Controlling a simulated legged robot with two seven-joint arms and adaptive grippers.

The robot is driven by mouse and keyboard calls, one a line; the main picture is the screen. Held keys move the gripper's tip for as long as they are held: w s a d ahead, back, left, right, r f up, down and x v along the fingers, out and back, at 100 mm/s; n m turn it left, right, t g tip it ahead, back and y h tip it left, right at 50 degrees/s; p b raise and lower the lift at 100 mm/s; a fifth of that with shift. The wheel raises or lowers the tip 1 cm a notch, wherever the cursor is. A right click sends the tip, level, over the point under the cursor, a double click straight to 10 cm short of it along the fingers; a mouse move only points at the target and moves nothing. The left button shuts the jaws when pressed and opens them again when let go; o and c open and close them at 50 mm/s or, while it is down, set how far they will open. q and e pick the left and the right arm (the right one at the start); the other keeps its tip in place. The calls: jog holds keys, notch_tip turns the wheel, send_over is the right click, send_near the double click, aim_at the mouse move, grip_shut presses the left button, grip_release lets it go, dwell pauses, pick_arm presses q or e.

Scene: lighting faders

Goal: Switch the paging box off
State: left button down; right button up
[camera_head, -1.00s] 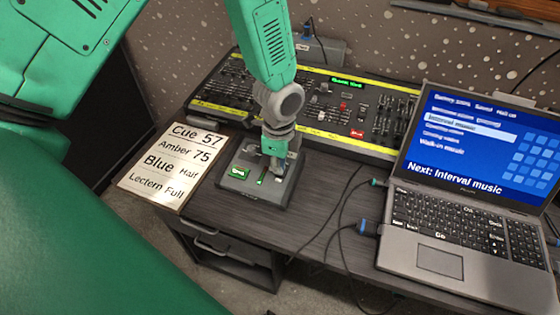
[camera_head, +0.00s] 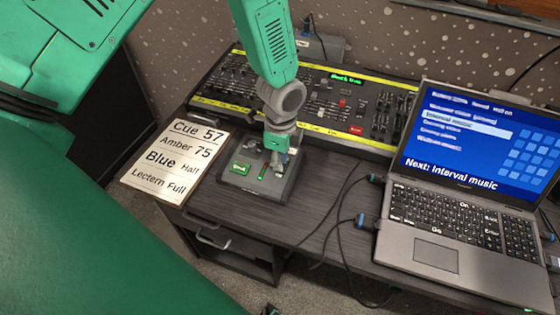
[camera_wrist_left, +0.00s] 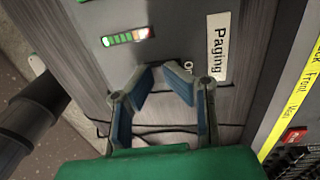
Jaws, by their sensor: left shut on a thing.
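The paging box (camera_head: 233,184) is a small grey box on the desk with a lit green display (camera_head: 240,168) and a light bar. In the left wrist view its Paging label (camera_wrist_left: 217,48) lies right of the fingers, and the light bar (camera_wrist_left: 125,37) shows green with a bright red-white end. My left gripper (camera_head: 277,168) is down at the right part of the box's top. In the left wrist view its blue-padded fingertips (camera_wrist_left: 160,76) are close to the panel beside partly covered lettering. What they grip, seemingly the box's switch, is hidden. My right gripper is not in view.
A lighting desk (camera_head: 330,105) with many faders stands behind the box. An open laptop (camera_head: 450,205) stands at the right, with cables left of it. A printed cue sheet (camera_head: 175,160) lies left of the box. Bare desk (camera_head: 310,205) shows between box and laptop.

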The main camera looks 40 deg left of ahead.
pick_arm(q)
jog(key=shift+w+a, duration=0.1)
jog(key=shift+w, duration=0.45)
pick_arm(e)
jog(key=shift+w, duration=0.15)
pick_arm(q)
jog(key=r+p, duration=0.4)
jog(key=r, duration=0.1)
jog(key=shift+d+r+p, duration=0.15)
jog(key=shift+d+p, duration=0.05)
jog(key=shift+p, duration=0.15)
notch_tip(320, 180, up, 9)
jog(key=shift+s, duration=0.3)
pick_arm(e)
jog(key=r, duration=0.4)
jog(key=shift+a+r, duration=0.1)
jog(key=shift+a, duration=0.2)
pick_arm(q)
jog(key=shift+a+f+b, duration=0.15)
jog(key=shift+f+b, duration=0.05)
jog(key=shift+b, duration=0.15)
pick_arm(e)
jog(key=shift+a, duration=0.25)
